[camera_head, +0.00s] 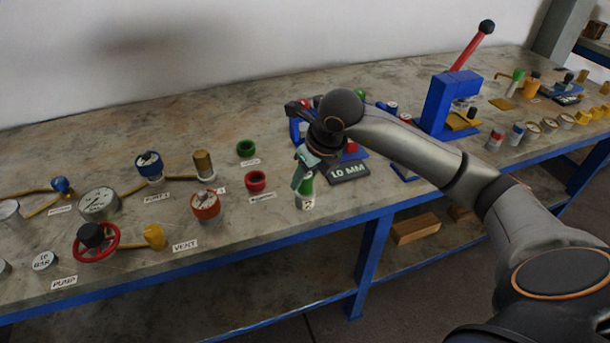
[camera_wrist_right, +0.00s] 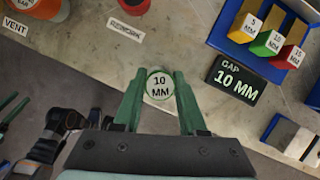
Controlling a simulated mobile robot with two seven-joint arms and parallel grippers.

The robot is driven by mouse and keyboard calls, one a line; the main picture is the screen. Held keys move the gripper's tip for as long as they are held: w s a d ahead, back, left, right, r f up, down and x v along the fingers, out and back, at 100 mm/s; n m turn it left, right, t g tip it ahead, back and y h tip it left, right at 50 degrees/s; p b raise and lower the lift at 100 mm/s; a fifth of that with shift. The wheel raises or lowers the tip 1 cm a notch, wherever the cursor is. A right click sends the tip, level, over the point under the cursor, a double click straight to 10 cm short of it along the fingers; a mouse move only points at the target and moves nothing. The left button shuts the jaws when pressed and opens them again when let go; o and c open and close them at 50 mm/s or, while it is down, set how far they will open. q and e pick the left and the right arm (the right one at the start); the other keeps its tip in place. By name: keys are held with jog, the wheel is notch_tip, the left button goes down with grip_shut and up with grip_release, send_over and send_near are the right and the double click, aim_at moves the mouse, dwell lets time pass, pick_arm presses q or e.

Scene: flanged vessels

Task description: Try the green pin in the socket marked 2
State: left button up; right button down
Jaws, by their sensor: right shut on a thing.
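My right gripper (camera_head: 303,178) has green fingers and is shut on the green pin (camera_head: 307,187), over the front part of the bench. In the right wrist view the pin's pale round top (camera_wrist_right: 160,85), marked 10 MM, sits between the fingertips (camera_wrist_right: 160,92). A small white tag marked 2 (camera_head: 308,205) shows just below the pin in the head view. The socket itself is hidden, and I cannot tell whether the pin is in it or above it. Dark parts and green fingers at the lower left of the wrist view look like my left gripper (camera_wrist_right: 12,112), cut off by the edge.
A black 10 MM gap sign (camera_head: 348,172) and a blue tray (camera_wrist_right: 222,38) with yellow, green and red blocks are to the right. Gauges and valves fill the left.

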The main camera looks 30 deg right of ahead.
jog(key=shift+r, duration=0.2)
dwell(0.5)
jog(key=shift+r+p, duration=1.5)
jog(key=shift+r, duration=0.5)
jog(key=shift+r, duration=0.1)
jog(key=shift+r+p, duration=2.1)
jog(key=shift+r, duration=0.85)
